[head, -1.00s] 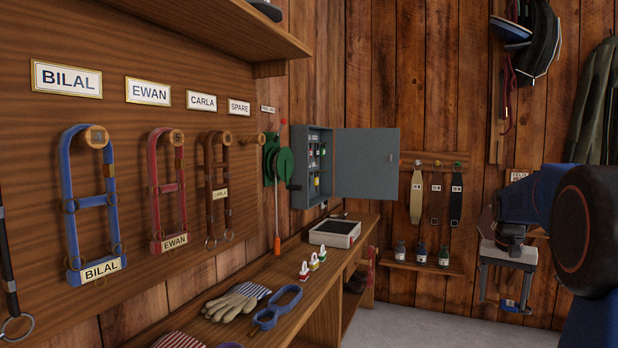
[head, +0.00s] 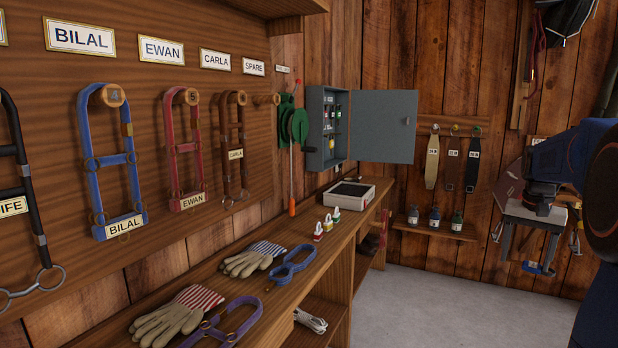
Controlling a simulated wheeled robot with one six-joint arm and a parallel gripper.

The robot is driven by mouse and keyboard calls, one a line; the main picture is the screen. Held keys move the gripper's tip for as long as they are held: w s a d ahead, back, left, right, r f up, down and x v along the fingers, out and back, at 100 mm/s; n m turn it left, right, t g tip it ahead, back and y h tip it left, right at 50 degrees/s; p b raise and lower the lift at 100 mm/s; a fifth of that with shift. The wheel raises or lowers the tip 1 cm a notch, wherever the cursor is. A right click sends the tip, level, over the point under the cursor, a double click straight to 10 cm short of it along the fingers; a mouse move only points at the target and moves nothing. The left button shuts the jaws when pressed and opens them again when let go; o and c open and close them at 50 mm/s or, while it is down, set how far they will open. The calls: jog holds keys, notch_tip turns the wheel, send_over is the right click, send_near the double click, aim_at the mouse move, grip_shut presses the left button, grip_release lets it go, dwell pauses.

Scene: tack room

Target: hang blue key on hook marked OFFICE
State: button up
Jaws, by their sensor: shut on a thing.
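My gripper (head: 532,265) is at the right of the head view, pointing down, well to the right of the key cabinet. A small blue thing (head: 538,268) shows between its fingertips; it looks like the blue key, though its shape is too small to make out. The grey key cabinet (head: 313,142) hangs on the far wall above the bench, with its door (head: 381,126) swung open to the right. Several small coloured keys or tags (head: 333,120) hang inside it. The hook labels are too small to read, so I cannot tell which hook is OFFICE.
Halters hang on the left wall. Bottles (head: 436,218) stand on a low shelf. The floor (head: 440,300) between looks clear.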

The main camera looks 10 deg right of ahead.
jog(key=w+a+f+n, duration=0.2)
jog(key=w+a+f, duration=0.5)
jog(key=f, duration=0.3)
jog(key=w+a+f+n, duration=0.2)
jog(key=w+a+f, duration=0.45)
jog(key=f, duration=0.45)
jog(key=w+a+f+n, duration=0.3)
jog(key=w+a+f, duration=0.3)
jog(key=w+f, duration=0.3)
jog(key=a+f+n+y, duration=0.1)
jog(key=a+f+n, duration=0.2)
jog(key=a+f, duration=1.2)
jog(key=s+f, duration=0.6)
jog(key=f, duration=0.4)
jog(key=shift+d, duration=0.15)
